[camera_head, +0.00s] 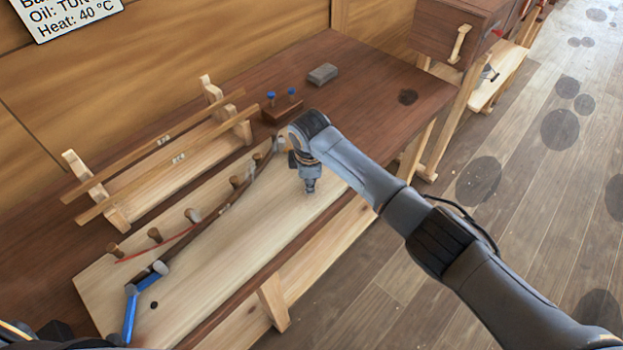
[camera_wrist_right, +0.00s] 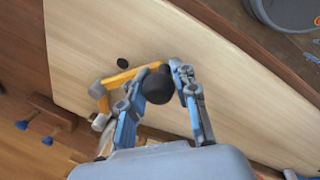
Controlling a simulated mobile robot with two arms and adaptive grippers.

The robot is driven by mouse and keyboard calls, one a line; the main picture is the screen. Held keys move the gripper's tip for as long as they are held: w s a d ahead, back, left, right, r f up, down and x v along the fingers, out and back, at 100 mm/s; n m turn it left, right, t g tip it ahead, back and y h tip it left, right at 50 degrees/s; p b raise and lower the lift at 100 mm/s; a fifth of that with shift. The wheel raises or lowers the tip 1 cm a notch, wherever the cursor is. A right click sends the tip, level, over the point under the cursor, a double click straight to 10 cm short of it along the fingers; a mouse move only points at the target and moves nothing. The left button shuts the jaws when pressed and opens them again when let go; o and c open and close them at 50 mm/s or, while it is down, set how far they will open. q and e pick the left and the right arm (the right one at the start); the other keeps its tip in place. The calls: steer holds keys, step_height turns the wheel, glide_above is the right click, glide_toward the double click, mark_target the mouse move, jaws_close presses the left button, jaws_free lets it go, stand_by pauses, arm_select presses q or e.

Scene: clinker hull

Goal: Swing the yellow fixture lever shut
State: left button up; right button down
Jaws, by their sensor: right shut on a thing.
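The yellow fixture lever (camera_wrist_right: 122,76) shows in the right wrist view as a bent arm ending in a round black knob (camera_wrist_right: 158,88). My right gripper (camera_wrist_right: 160,75) has its two fingers on either side of the knob and is shut on it. In the head view my right gripper (camera_head: 310,186) is over the far end of the pale board (camera_head: 225,265), and the yellow lever is hidden there. A dark curved strip (camera_head: 215,212) lies along the pegs on the board. My left gripper does not show clearly in either view.
A blue lever (camera_head: 130,312) stands at the strip's near end. A wooden rack (camera_head: 160,165) holding long battens stands behind the board. A small block with blue-topped pins (camera_head: 283,108) and a grey block (camera_head: 323,73) are on the bench. The board's front area is clear.

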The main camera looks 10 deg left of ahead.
steer(key=shift+a+r, duration=0.25)
steer(key=shift+a, duration=0.05)
steer(key=c, duration=1.1)
jaws_free()
steer(key=shift+o, duration=0.6)
steer(key=shift+f, duration=0.1)
steer(key=shift+d, duration=0.1)
step_height(320, 180, up, 12)
steer(key=s, duration=0.2)
steer(key=shift+s, duration=0.2)
steer(key=shift+d+f, duration=0.1)
